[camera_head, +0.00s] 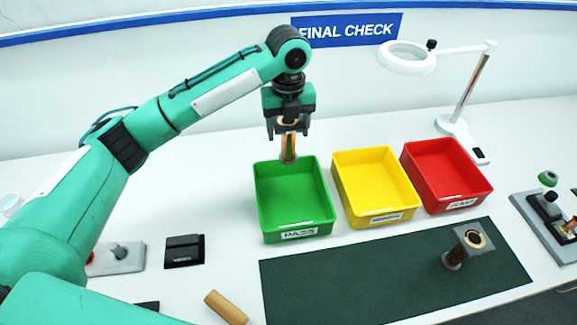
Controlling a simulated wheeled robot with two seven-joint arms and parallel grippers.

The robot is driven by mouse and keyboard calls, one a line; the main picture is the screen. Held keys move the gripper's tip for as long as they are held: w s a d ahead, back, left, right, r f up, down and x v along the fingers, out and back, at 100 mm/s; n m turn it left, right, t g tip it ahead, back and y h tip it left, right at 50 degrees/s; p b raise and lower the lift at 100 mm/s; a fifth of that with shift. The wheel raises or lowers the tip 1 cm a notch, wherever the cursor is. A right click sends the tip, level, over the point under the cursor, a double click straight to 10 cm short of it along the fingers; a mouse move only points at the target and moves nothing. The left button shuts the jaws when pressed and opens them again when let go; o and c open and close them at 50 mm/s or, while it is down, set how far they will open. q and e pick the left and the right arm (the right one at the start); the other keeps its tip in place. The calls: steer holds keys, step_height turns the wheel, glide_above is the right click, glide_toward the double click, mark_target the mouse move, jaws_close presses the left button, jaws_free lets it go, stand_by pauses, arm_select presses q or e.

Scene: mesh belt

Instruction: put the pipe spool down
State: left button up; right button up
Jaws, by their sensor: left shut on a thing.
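My left gripper (288,127) points down and is shut on a pipe spool (289,147), a copper-coloured tube with a grey flange at its lower end. The spool hangs upright over the back part of the green bin (262,204) labelled PASS. Its lower end shows against the bin's inside; I cannot tell whether it touches the bin. My right gripper is not in view.
A yellow bin (341,190) and a red bin (411,176) stand right of the green one, both empty. A magnifier lamp (407,60) stands behind. A black box (184,251), a wooden cylinder (227,307) and a fixture (545,215) lie around. Most of the mat is bare.

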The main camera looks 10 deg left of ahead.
mark_target(288, 152)
arm_select(q)
step_height(288, 152, down, 8)
steer(key=shift+w+f+p, duration=0.1)
steer(key=shift+f+p, duration=0.1)
steer(key=shift+p, duration=0.65)
step_height(288, 152, down, 5)
steer(key=shift+r+p, duration=0.15)
steer(key=shift+p, duration=0.4)
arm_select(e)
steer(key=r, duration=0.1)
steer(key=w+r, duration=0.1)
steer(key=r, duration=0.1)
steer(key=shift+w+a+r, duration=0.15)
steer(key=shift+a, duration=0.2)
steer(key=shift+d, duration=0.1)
arm_select(q)
steer(key=o, duration=1)
steer(key=shift+f, duration=0.2)
steer(key=o, duration=0.4)
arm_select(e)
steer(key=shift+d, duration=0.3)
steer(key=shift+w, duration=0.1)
arm_select(q)
steer(key=shift+r, duration=0.15)
